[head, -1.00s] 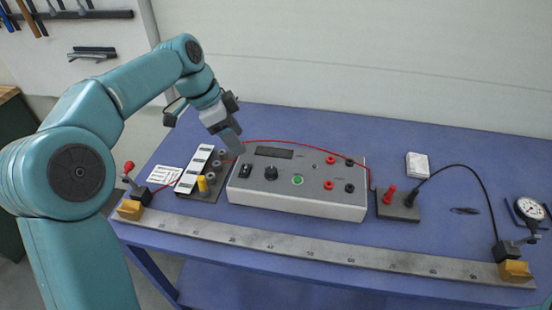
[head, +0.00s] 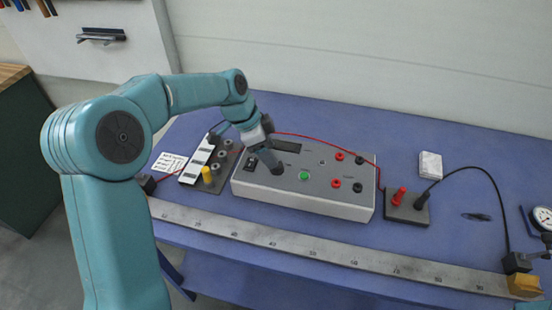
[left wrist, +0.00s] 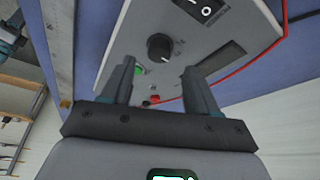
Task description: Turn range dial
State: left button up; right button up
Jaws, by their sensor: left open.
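The range dial (left wrist: 160,46) is a round black knob with a white pointer mark on the grey instrument box (head: 330,205). In the left wrist view it lies just beyond the fingertips, roughly between their lines. I cannot tell whether a finger touches the knob.
The box also carries a black rocker switch (left wrist: 200,8), a green button (head: 304,176), a display and red and black sockets. A red cable (head: 325,140) runs behind it. A terminal board (head: 205,173) stands left, a clamp block (head: 408,208) right, a long ruler (head: 320,251) in front.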

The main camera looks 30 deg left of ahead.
pick_arm(q)
jog(key=x, duration=0.4)
jog(key=shift+d+f, duration=0.1)
jog(key=shift+f, duration=0.15)
jog(key=shift+w+f, duration=0.15)
jog(key=shift+d, duration=0.1)
jog(key=shift+s, duration=0.25)
jog(key=shift+c, duration=0.5)
jog(key=shift+w, duration=0.1)
jog(key=c, duration=0.9)
pick_arm(e)
jog(key=shift+s+r, duration=0.3)
jog(key=shift+r, duration=0.1)
